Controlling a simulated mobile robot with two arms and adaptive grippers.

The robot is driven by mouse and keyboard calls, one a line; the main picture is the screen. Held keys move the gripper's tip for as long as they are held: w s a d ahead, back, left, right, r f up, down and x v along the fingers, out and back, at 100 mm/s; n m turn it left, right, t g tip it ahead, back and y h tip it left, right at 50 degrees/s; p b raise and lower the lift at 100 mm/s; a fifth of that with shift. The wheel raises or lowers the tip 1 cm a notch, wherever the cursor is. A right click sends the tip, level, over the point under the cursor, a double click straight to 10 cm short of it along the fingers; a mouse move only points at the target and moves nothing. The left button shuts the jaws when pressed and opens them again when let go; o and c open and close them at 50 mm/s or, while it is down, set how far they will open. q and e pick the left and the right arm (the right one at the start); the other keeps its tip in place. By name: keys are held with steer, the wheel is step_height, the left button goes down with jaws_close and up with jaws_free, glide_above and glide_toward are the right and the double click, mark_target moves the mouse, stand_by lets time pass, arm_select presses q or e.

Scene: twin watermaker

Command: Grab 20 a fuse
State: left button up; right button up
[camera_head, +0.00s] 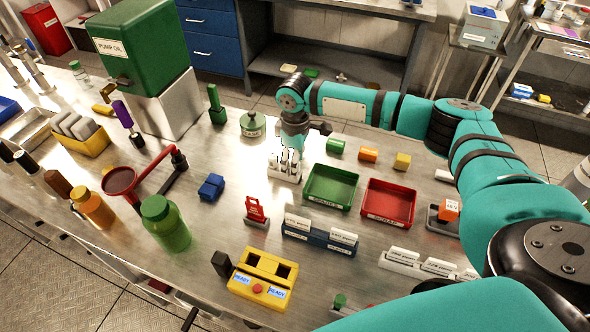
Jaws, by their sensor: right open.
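My right gripper (290,160) points down near the middle of the bench, its fingers open over a small white block-like holder (284,174). The fingers partly hide this holder, and I cannot tell whether they touch it. No label reading 20 A is legible. Small coloured pieces lie to the right of the gripper: a green cylinder (335,146), an orange one (368,154) and a yellow piece (402,161). I cannot tell whether any of these is the fuse. My left gripper is not in view.
A green tray (311,200) and a red tray (369,216) stand right of the gripper. A round green-topped weight (252,124) and a blue block (211,187) stand left. A yellow box (262,278) and labelled racks (318,236) are nearer the front.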

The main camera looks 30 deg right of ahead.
steer(key=shift+f, duration=0.4)
steer(key=shift+c, duration=0.3)
jaws_close()
